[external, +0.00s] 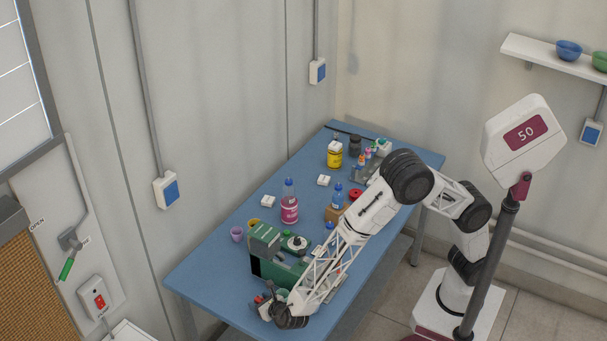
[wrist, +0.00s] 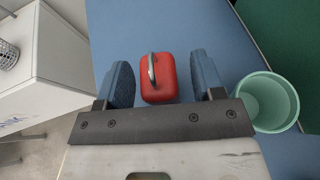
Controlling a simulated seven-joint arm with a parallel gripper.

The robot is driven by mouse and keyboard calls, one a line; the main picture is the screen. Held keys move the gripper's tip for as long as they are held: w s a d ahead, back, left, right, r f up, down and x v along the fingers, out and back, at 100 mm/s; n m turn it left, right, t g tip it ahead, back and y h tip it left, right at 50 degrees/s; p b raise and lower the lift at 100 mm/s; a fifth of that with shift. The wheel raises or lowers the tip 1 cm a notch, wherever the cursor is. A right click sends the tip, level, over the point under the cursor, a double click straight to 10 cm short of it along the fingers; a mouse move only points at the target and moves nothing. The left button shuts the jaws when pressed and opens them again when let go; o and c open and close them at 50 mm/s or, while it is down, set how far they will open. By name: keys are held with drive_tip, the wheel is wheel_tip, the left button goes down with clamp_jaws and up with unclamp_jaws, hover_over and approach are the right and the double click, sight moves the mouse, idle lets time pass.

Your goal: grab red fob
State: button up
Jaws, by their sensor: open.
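The red fob (wrist: 159,82) is a small rounded red block with a grey metal ring on it. In the wrist view it lies on the blue table (wrist: 186,24), between the two blue fingers of my gripper (wrist: 160,84). The fingers are open, with a visible gap on each side of the fob.
A mint green cup (wrist: 266,102) stands close to the right finger. A dark green box (wrist: 288,35) is beyond it; the green machine also shows in the external view (external: 281,267). A table edge runs left of the fob, with a white cabinet (wrist: 40,70) beyond. Bottles stand farther back.

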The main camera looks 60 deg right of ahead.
sight(260, 299)
idle(0.3)
drive_tip(key=c, duration=1)
drive_tip(key=shift+r, duration=0.1)
drive_tip(key=shift+r, duration=4.9)
